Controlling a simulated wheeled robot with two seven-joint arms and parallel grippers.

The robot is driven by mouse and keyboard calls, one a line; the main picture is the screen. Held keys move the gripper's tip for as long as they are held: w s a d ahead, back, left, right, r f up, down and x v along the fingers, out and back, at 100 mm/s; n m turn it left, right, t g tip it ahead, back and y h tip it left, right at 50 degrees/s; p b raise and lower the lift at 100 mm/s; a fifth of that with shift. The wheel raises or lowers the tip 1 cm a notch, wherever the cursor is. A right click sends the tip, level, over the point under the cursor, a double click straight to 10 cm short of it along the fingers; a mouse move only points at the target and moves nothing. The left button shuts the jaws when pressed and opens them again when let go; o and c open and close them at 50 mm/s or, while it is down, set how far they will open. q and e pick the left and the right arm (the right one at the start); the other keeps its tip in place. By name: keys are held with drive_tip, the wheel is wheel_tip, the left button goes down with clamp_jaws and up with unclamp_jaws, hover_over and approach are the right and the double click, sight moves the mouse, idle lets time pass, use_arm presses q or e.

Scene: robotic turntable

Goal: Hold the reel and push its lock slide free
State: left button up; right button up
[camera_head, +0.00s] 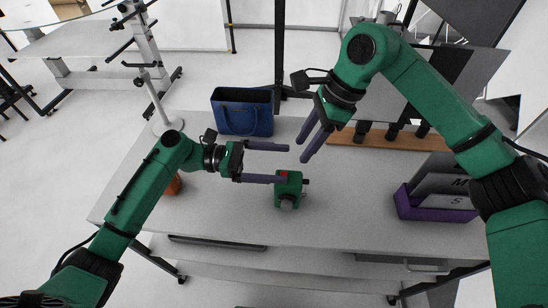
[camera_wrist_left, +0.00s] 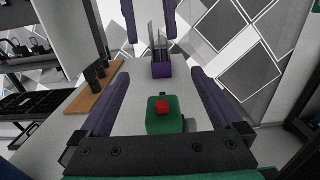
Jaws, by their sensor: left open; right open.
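The reel appears as a small green block (camera_head: 289,192) on the white table, with a red part on top, a grey round part at its front and a small dark part at its right side. The left wrist view shows the block (camera_wrist_left: 154,126) between the finger lines, with its red part (camera_wrist_left: 163,106) facing up. I cannot tell which part is the lock slide. My left gripper (camera_head: 287,163) is open, its nearer finger overlapping the block's far edge in the head view; contact is unclear. My right gripper (camera_head: 301,152) is open and empty, behind the block.
A blue bag (camera_head: 243,118) stands at the back left. A wooden strip with black holders (camera_head: 375,141) lies at the back right. A purple rack (camera_head: 432,209) with grey plates is at the right. An orange object (camera_head: 174,184) is partly hidden by my left arm. The table front is clear.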

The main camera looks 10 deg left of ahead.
use_arm(q)
approach(304, 181)
drive_tip(key=d, duration=1)
drive_tip(key=shift+d+f, duration=0.1)
drive_tip(key=shift+f, duration=0.2)
